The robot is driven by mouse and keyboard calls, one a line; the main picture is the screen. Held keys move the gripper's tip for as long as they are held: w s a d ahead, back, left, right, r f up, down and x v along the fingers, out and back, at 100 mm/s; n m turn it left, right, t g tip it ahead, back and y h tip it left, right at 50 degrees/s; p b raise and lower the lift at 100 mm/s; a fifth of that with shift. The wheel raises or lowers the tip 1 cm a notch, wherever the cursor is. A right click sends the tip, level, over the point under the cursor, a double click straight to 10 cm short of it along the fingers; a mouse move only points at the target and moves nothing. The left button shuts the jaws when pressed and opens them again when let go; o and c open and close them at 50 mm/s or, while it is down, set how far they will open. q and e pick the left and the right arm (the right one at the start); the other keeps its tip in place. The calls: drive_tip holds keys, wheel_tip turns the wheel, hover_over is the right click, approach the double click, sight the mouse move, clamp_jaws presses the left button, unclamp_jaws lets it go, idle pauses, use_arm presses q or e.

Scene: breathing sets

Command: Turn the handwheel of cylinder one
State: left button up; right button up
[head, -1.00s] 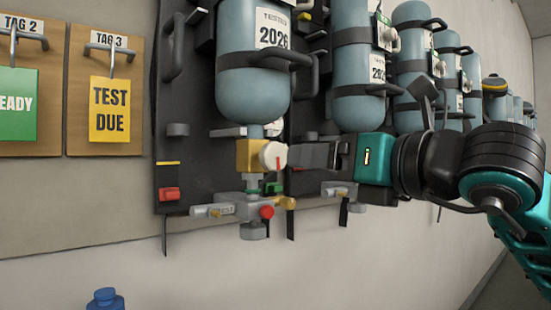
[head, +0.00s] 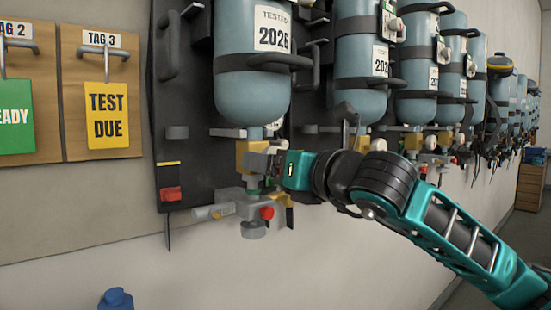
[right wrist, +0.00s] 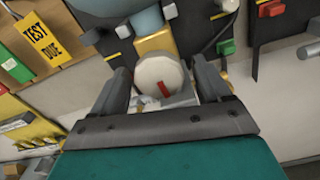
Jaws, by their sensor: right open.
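The nearest cylinder (head: 252,90) is blue-grey, with a "TESTED 2026" label, and hangs on a dark backplate. Below it is a brass valve block (head: 245,158). Its white round handwheel (right wrist: 157,77) with a red mark shows in the right wrist view, and is mostly hidden by my gripper in the head view. My right gripper (right wrist: 161,78) is open, with one finger on each side of the handwheel. I cannot tell whether the fingers touch it. In the head view the right gripper (head: 273,161) is at the valve, coming from the right. My left gripper is not in view.
Below the valve are a grey fitting (head: 238,205) and a red knob (head: 267,213). More cylinders (head: 361,65) stand in a row to the right. Tag boards with a yellow "TEST DUE" card (head: 106,115) hang at the left. A blue object (head: 116,299) shows at the bottom.

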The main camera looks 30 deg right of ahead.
drive_tip(key=shift+c, duration=0.3)
drive_tip(key=c, duration=0.9)
drive_tip(key=shift+f+m+b, duration=0.15)
drive_tip(key=shift+m+b, duration=0.35)
drive_tip(key=shift+b, duration=0.4)
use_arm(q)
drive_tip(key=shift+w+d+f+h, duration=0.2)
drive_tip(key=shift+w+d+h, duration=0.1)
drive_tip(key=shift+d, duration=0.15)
use_arm(e)
drive_tip(key=o, duration=1)
drive_tip(key=shift+c, duration=0.2)
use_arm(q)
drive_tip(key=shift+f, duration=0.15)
use_arm(e)
drive_tip(key=shift+s, duration=0.1)
